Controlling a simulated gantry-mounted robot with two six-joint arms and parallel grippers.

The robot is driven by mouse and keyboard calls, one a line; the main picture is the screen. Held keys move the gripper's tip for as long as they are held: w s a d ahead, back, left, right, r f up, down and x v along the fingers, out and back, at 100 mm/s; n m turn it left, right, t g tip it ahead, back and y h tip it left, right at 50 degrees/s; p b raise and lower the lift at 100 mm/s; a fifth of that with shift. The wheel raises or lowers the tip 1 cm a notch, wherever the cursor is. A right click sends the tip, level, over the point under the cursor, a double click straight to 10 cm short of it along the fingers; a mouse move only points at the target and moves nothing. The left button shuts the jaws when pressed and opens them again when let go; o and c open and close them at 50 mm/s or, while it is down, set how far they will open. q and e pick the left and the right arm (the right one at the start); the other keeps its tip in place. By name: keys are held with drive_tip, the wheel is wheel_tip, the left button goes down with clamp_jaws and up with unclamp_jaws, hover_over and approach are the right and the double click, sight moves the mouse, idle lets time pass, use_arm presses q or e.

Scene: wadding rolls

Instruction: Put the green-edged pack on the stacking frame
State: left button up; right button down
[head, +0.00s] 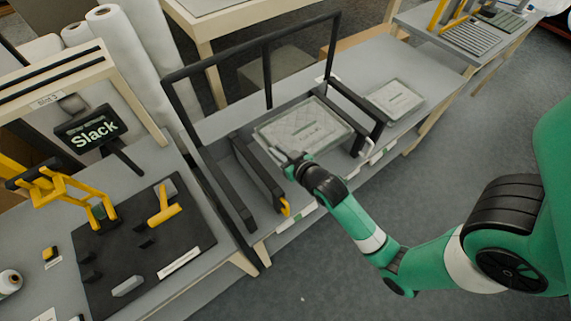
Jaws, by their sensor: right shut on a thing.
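A flat, clear-wrapped pack (308,125) with a pale greenish edge is over the black stacking frame (258,172), between its dark side rails. My right gripper (286,157) is shut on the near left edge of this pack. I cannot tell whether the pack rests on the frame or hangs just above it. The gripper hides the pack's near corner. My left gripper is not in view.
A second, smaller wrapped pack (395,99) lies on the grey bench right of the frame. Tall black posts and a top bar (265,75) rise behind the held pack. A "Slack" sign (92,129) and yellow tools (165,208) occupy the left bench.

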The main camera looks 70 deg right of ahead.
wheel_tip(320, 180, down, 12)
drive_tip(key=b, duration=0.4)
drive_tip(key=shift+w+r, duration=0.1)
drive_tip(key=shift+r, duration=0.15)
wheel_tip(320, 180, down, 4)
drive_tip(key=shift+f+b, duration=0.25)
drive_tip(key=shift+b, duration=1)
drive_tip(key=shift+r, duration=0.1)
drive_tip(key=c, duration=0.9)
unclamp_jaws()
